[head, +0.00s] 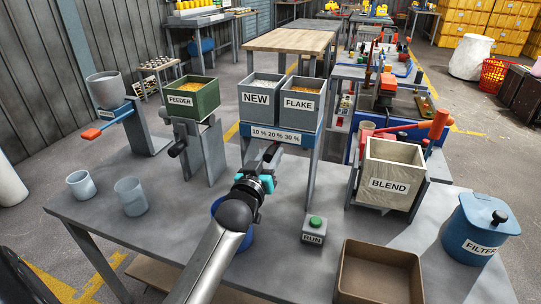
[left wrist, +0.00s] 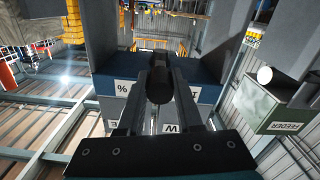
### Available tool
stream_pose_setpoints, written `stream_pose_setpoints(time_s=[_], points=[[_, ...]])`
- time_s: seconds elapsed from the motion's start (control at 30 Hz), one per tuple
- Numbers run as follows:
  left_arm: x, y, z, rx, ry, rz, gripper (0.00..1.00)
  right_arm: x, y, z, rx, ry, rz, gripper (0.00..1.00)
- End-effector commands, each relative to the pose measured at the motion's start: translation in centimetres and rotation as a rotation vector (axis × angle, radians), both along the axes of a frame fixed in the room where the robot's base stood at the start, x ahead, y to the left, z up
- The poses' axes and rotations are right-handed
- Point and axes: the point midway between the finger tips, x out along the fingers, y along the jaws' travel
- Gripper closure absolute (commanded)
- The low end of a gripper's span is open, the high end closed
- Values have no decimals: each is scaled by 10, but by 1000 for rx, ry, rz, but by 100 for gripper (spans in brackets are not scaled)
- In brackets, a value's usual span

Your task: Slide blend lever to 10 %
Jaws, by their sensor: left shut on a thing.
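The blend lever is a dark rounded handle (left wrist: 160,84), seen in the left wrist view between my fingers. It sits under the blue rail (head: 262,142) whose white strip reads 10 %, 20 % and 30 %. My left gripper (head: 270,155) is shut on the handle, in front of about the middle of the strip, near the 20 % mark. In the head view the gripper hides most of the handle. In the left wrist view the strip looks upside down and its middle is covered. My right gripper is in neither view.
Above the rail stand the NEW bin (head: 259,98) and FLAKE bin (head: 301,100). The FEEDER bin (head: 192,97) is to the left, the BLEND box (head: 389,180) to the right. The RUN button (head: 315,224) and a brown tray (head: 345,284) are nearer. Two cups stand left.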

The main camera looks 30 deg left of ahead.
Motion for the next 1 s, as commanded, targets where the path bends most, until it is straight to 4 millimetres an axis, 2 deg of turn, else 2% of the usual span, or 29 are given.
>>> stream_pose_setpoints(time_s=[0.23,0.5,0.6,0.9,0.93,1.0], points=[[-1,4,-1,1,3,1,100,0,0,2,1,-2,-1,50],[-9,40,0,4,6,1,100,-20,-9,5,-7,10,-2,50],[-11,46,-1,2,5,2,100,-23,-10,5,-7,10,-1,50],[-12,49,-1,0,2,6,100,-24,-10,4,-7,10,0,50],[-12,49,-1,0,3,5,62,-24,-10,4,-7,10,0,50],[-12,49,-1,1,3,6,55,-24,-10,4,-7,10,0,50]])
